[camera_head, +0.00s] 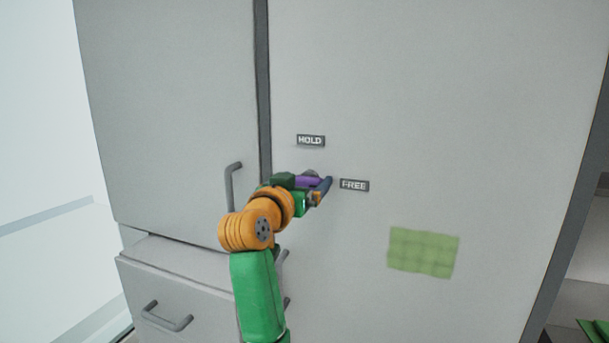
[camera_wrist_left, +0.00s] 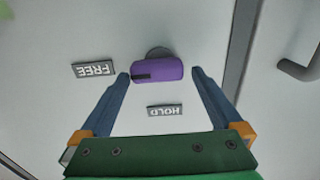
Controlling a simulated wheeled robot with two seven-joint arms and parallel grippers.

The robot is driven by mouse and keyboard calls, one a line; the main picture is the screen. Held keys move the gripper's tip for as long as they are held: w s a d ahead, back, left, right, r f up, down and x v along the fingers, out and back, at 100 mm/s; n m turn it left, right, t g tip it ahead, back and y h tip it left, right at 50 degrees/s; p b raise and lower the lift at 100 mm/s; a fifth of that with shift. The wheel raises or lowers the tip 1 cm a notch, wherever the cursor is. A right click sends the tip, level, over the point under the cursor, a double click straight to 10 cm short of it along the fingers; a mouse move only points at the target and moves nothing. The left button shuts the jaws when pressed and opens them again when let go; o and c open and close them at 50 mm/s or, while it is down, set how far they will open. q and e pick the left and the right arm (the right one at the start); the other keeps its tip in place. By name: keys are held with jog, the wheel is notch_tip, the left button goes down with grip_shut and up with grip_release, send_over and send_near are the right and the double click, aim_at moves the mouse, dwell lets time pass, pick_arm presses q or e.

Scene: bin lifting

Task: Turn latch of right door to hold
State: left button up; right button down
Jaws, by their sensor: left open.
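The purple latch (camera_wrist_left: 157,70) is on the right door (camera_head: 450,120), on a round grey mount. In the left wrist view it lies level, its dark-marked end towards the FREE label (camera_wrist_left: 94,69). The HOLD label (camera_wrist_left: 165,111) also shows in that view, turned upside down. In the head view, the latch (camera_head: 307,181) is partly hidden by my left gripper (camera_head: 322,187), left of the FREE label and below the HOLD label (camera_head: 310,140). My left gripper (camera_wrist_left: 160,76) is open, one fingertip near each end of the latch; contact cannot be told. My right gripper is not in view.
The left door (camera_head: 170,100) has a grey handle (camera_head: 231,187) close to my left arm. A drawer (camera_head: 190,300) with a handle sits below. A pale green patch (camera_head: 423,252) is on the right door. Open shelves show at the far right.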

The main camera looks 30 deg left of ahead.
pick_arm(q)
jog(key=shift+d, duration=0.2)
jog(key=shift+c, duration=0.9)
jog(key=c, duration=1.1)
jog(key=shift+o, duration=0.2)
